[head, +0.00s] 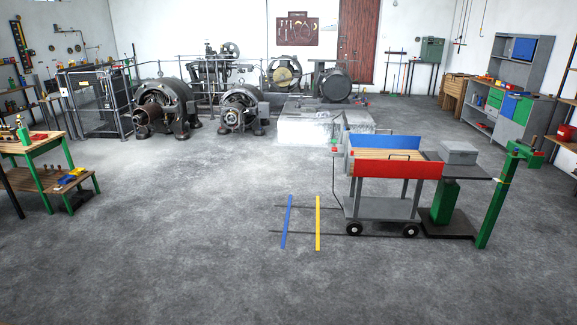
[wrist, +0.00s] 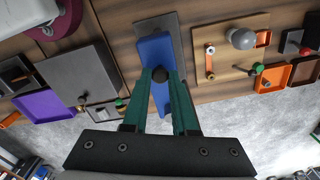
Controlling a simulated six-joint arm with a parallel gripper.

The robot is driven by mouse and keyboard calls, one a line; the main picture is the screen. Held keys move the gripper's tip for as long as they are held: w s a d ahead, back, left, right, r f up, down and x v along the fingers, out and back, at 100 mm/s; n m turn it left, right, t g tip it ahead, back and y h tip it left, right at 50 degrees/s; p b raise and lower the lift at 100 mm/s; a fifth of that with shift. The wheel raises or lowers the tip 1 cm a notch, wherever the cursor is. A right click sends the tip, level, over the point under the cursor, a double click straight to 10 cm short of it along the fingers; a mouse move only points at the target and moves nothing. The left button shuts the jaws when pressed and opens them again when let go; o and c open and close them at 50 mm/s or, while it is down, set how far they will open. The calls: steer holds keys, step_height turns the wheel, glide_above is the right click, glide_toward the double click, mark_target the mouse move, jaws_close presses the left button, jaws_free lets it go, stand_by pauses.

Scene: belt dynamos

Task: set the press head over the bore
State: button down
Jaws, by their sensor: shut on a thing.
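The fingers hide part of the block. No part is plainly recognisable as the press head, and no bore is clearly visible; the plate under the block is mostly covered. I cannot make out my gripper in the head view.
At left are a grey plate (wrist: 80,75) and a purple tray (wrist: 47,104). A trolley (head: 385,207) stands on open floor in the head view.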

steer(key=c, duration=0.7)
jaws_free()
step_height(320, 180, up, 16)
steer(key=s+d+f+m+y, duration=0.1)
steer(key=d+f, duration=0.5)
steer(key=d, duration=0.4)
steer(key=s+d+f, duration=0.2)
steer(key=d+f, duration=0.5)
steer(key=d, duration=0.3)
steer(key=shift+f+m+y, duration=0.2)
steer(key=shift+m+y, duration=0.2)
